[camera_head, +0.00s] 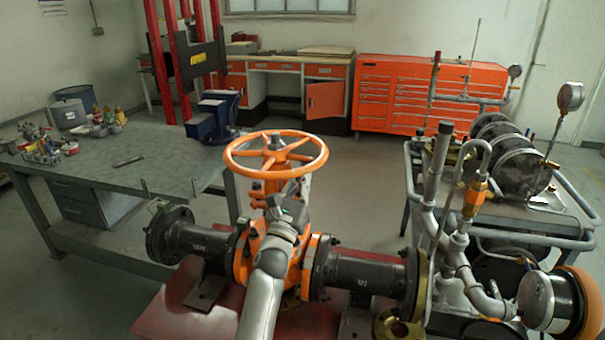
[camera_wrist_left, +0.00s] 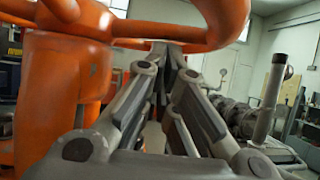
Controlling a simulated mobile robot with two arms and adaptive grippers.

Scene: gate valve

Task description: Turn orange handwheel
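The orange handwheel (camera_head: 276,155) lies level on top of the orange gate valve (camera_head: 270,240), with spokes running to a central hub. My left gripper (camera_head: 298,188) is below the near right part of its rim, beside the valve's neck. In the left wrist view, the handwheel (camera_wrist_left: 225,15) spreads across the top and the orange valve neck (camera_wrist_left: 62,85) stands at the left. The finger tips of my left gripper (camera_wrist_left: 172,52) come together in front of an orange bar of the wheel. No object shows between them; contact with the wheel is unclear. My right gripper is not seen.
Dark flanged pipes (camera_head: 365,268) run out from both sides of the valve over a red base (camera_head: 165,312). A workbench (camera_head: 125,165) with tools is at the left. A cart with gauges and pipes (camera_head: 530,225) stands close at the right. The floor behind is open.

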